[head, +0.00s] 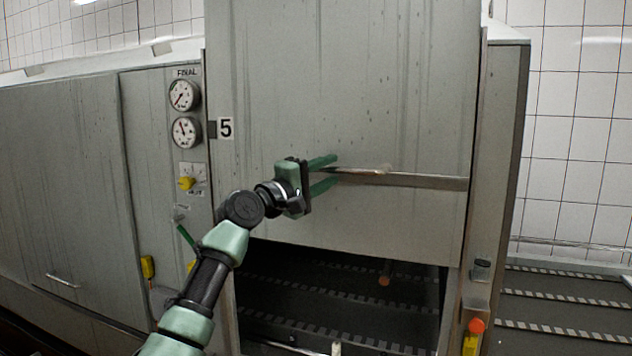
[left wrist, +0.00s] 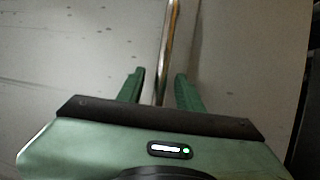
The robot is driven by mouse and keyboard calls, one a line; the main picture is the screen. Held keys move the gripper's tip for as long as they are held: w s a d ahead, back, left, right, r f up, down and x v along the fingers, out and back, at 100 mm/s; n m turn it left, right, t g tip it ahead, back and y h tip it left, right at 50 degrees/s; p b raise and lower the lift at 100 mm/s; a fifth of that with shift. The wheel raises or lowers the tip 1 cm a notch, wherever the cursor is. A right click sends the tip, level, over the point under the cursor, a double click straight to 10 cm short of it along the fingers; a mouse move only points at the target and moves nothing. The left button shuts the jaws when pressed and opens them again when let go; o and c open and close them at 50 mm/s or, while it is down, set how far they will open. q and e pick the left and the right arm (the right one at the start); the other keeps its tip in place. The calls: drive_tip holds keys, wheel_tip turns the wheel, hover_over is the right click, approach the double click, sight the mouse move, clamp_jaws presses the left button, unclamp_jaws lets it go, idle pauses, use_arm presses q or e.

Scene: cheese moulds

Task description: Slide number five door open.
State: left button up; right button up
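The number five door (head: 350,90) is a tall grey metal panel beside a white "5" label (head: 226,128). It stands partly raised, with a dark opening (head: 330,300) below its bottom edge. A horizontal metal handle bar (head: 420,181) crosses its lower part. My left gripper (head: 334,170) is at the left end of this bar, one green finger above it and one below. In the left wrist view the bar (left wrist: 172,40) runs between the two fingers (left wrist: 160,74), with gaps showing on both sides, so the gripper is open around it. My right gripper is not in view.
Two gauges (head: 184,114) and a yellow valve knob (head: 186,183) are on the panel left of the door. A grey post (head: 490,180) with an orange button (head: 477,325) stands to the right. A dark slatted conveyor (head: 560,310) lies at the far right.

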use_arm(q)
drive_tip(key=b+v, duration=0.2)
drive_tip(key=v, duration=0.4)
